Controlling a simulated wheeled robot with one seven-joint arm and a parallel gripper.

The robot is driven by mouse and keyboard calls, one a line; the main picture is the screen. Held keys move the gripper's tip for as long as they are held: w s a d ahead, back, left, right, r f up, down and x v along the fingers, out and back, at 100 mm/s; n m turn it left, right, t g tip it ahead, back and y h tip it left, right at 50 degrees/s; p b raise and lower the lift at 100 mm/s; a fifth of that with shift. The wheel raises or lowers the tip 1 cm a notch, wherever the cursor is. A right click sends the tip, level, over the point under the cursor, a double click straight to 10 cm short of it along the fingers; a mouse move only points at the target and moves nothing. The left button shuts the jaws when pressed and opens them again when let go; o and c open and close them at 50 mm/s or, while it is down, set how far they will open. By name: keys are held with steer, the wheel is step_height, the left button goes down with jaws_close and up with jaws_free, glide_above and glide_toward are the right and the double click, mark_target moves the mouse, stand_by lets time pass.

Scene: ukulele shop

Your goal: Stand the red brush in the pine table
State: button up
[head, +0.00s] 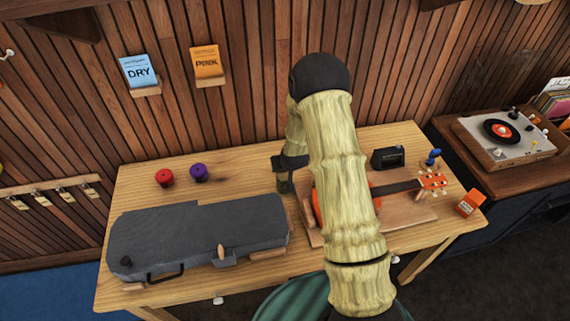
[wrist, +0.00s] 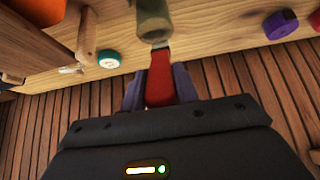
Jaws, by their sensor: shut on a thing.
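The red brush (wrist: 161,78) is gripped between the fingers of my gripper (wrist: 160,100) in the wrist view. Its far end meets an olive-green cylinder (wrist: 153,18); I cannot tell whether it goes inside or only touches. In the head view the dark olive cylinder (head: 285,184) is upright on the pine table (head: 240,170), just below my gripper (head: 290,162). The red of the brush is hidden there. The pine table also shows in the wrist view (wrist: 215,32).
A grey instrument case (head: 200,235) lies at the front left. Red (head: 165,178) and purple (head: 199,172) spools stand behind it. Right of my gripper, an orange ukulele (head: 432,181) lies on a wooden board (head: 400,212), with a black box (head: 388,157) behind.

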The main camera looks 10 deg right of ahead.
steer(key=shift+d+f, duration=0.1)
steer(key=shift+f, duration=0.15)
steer(key=o, duration=1)
steer(key=shift+r, duration=0.15)
steer(key=shift+r, duration=0.15)
steer(key=shift+r+p, duration=0.25)
steer(key=shift+p, duration=0.15)
steer(key=b+v, duration=0.3)
steer(key=v, duration=0.8)
steer(key=shift+s+r, duration=0.25)
steer(key=shift+s, duration=0.05)
